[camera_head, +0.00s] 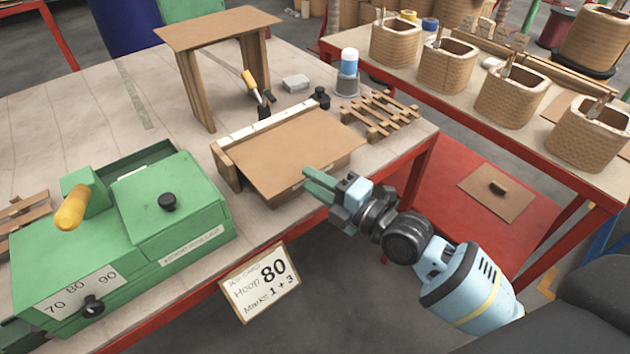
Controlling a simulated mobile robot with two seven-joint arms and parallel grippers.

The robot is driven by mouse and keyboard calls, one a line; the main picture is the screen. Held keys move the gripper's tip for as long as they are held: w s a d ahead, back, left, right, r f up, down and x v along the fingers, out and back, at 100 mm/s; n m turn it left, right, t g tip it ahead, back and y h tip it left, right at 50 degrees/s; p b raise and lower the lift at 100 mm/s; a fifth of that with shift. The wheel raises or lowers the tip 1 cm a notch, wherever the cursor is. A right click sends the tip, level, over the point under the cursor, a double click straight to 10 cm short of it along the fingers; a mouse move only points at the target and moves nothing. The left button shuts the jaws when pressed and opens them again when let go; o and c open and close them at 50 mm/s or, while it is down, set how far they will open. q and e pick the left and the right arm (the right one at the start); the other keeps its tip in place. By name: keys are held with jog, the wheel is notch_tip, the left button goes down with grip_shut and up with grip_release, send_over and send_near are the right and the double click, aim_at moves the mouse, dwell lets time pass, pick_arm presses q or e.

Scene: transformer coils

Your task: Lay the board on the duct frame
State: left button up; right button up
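A flat brown board (290,150) lies in the middle of the workbench, on a low wooden support with a pale strip along its back left edge. A small slatted wooden frame (380,116), which looks like the duct frame, lies to its right near the bench's right end, with nothing on it. My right gripper (312,181) is at the board's front edge, its green fingertips overlapping that edge in the view. Whether the fingers are closed on the board or only beside it cannot be told. My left gripper is out of view.
A green machine (170,205) with a yellow handle fills the bench's front left. A second bench (470,118) holds several coils.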

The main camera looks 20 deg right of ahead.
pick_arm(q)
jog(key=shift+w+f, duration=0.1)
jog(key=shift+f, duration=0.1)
pick_arm(e)
jog(key=v, duration=0.7)
jog(key=shift+s, duration=0.25)
jog(key=shift+d, duration=0.15)
